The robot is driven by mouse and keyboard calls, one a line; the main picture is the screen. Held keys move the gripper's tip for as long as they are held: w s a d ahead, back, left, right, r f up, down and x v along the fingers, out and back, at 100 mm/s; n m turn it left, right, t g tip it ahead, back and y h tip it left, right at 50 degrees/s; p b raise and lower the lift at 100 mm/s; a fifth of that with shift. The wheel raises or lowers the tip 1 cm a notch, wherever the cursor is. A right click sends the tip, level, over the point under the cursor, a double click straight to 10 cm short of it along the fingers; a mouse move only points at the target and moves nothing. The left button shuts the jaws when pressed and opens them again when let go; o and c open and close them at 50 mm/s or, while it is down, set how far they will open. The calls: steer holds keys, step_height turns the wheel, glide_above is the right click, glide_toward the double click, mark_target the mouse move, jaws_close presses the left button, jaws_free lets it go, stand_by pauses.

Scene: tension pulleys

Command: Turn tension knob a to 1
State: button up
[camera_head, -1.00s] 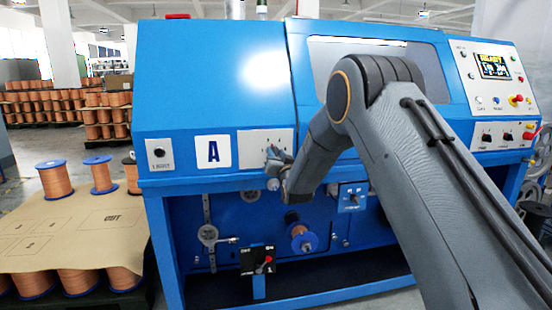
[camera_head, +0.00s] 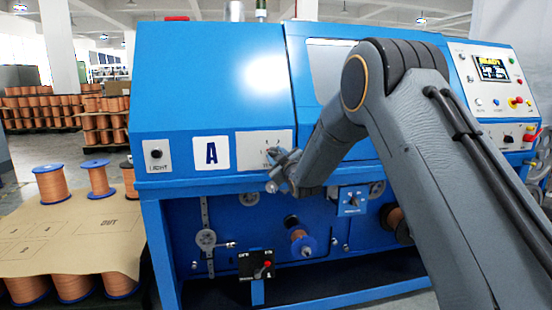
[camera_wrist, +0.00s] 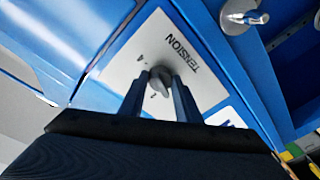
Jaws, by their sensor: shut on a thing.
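The tension knob (camera_wrist: 160,80) is a small grey knob on a white plate (camera_wrist: 112,97) lettered TENSION. It shows between my gripper's (camera_wrist: 160,76) two fingers in the wrist view, one on each side of it. My gripper is shut on this knob. A digit 4 stands beside the knob; another mark near it is partly hidden, and I cannot read the pointer's setting. There the knob is hidden by my gripper.
The blue machine (camera_head: 210,85) fills the middle. A LIGHT knob plate (camera_head: 156,156) is at its left. A control screen (camera_head: 491,68) is at the upper right. Copper spools stand at the left.

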steer(key=shift+n+b, duration=0.3)
steer(key=shift+n, duration=1.4)
steer(key=o, duration=1.1)
steer(key=shift+s, duration=0.15)
steer(key=v, duration=0.7)
steer(key=shift+s+d+r, duration=0.2)
steer(key=shift+s, duration=0.05)
